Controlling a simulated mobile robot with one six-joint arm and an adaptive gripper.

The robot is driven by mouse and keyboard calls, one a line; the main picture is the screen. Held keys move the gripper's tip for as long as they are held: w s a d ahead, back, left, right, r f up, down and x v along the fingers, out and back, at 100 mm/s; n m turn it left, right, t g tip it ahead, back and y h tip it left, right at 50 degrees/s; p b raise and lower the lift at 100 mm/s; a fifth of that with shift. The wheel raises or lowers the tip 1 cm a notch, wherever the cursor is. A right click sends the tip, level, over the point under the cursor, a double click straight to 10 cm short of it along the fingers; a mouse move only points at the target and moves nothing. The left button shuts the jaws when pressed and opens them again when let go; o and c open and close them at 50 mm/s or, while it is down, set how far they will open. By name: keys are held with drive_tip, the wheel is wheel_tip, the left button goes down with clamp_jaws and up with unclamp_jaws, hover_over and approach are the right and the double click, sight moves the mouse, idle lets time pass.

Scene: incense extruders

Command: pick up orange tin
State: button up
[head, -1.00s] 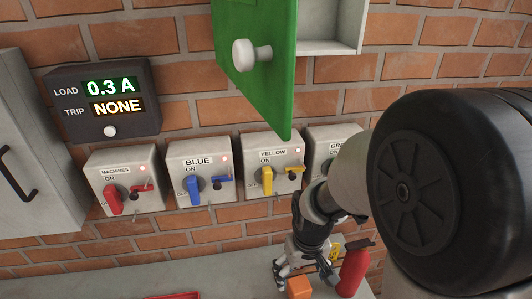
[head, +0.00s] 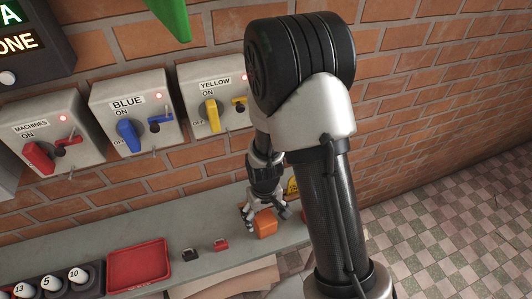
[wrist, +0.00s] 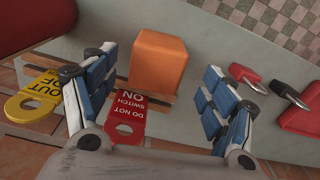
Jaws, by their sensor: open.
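The orange tin (head: 265,222) is a small orange block on the grey shelf, below my gripper (head: 264,211) in the head view. In the wrist view the orange tin (wrist: 158,62) shows in the upper middle, framed by the two blue-padded fingers of my gripper (wrist: 160,68). The fingers are spread wide, with gaps on both sides of the tin and nothing held. The exact height of the fingers over the tin is hard to tell.
A red tag (wrist: 130,115) and a yellow tag (wrist: 36,97) lie near the tin. Two small padlocks, black (head: 190,254) and red (head: 221,244), and a red tray (head: 139,266) stand to the left. Switch boxes (head: 134,113) line the brick wall.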

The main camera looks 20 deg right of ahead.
sight(265, 219)
drive_tip(key=shift+w+d+f+b, duration=0.15)
drive_tip(key=shift+f+b, duration=0.35)
drive_tip(key=shift+f, duration=0.9)
drive_tip(key=shift+w+f+b, duration=0.1)
drive_tip(key=shift+f+b, duration=0.4)
drive_tip(key=shift+f, duration=0.85)
drive_tip(key=shift+c, duration=0.3)
drive_tip(key=c, duration=1.2)
